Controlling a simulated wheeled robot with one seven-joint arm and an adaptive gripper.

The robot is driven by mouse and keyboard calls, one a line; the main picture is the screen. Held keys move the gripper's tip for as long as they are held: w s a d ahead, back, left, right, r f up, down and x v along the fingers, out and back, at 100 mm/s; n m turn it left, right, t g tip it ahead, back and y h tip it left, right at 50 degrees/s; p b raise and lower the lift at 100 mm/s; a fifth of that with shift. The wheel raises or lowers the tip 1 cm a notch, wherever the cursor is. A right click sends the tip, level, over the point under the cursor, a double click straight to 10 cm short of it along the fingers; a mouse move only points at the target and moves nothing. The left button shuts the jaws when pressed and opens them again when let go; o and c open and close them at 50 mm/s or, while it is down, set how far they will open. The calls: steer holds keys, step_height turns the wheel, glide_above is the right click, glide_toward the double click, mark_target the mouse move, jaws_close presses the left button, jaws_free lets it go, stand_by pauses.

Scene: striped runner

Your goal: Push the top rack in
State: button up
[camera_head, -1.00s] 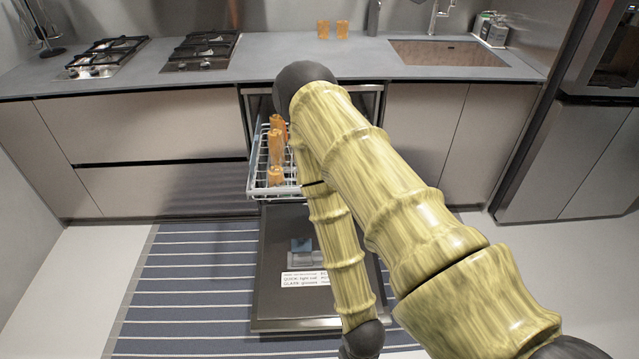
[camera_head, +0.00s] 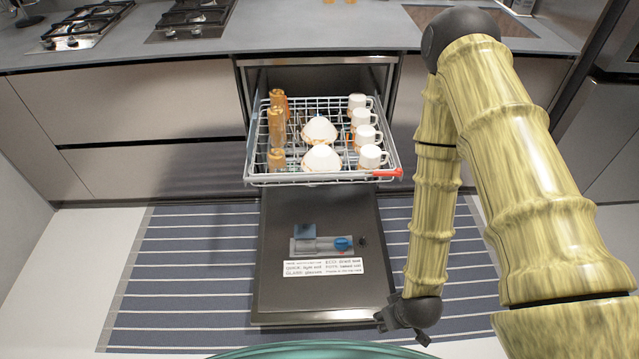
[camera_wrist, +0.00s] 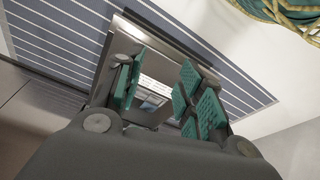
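The top rack (camera_head: 300,183) of the dishwasher is pulled out over the lowered door (camera_head: 280,225). It holds orange glasses on the left, white bowls in the middle and white cups on the right. A red piece (camera_head: 387,172) sits at its front right corner. My gripper (camera_head: 405,335) is low, right of the door's front edge and apart from the rack. In the wrist view my gripper (camera_wrist: 160,95) has its green-padded fingers spread, with nothing between them. The door (camera_wrist: 118,60) shows beyond the fingers; the rack is not clear in that view.
The counter (camera_head: 300,28) runs above the dishwasher, with gas hobs (camera_head: 85,25) at the left and a sink (camera_head: 425,15) at the right. A striped runner (camera_head: 185,270) lies under the door. The floor left of the door is clear.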

steer(key=w+a+f+n+t+y+b, duration=0.1)
steer(key=w+a+n+t+b, duration=0.15)
steer(key=w, duration=0.35)
steer(key=w+a+n+t+b, duration=0.1)
steer(key=w+n+b, duration=0.15)
steer(key=w, duration=0.35)
steer(key=n+t+y+b, duration=0.4)
steer(key=n+t+b, duration=0.5)
steer(key=n+b, duration=0.65)
glide_toward(312, 176)
steer(key=w+a+f+b, duration=0.1)
steer(key=w, duration=0.2)
steer(key=w+a+m+b, duration=0.1)
steer(key=w, duration=0.2)
steer(key=w+a+f+m+b, duration=0.1)
steer(key=w, duration=0.2)
steer(key=shift+w+a+f, duration=0.1)
steer(key=shift+a+f, duration=0.2)
jaws_close()
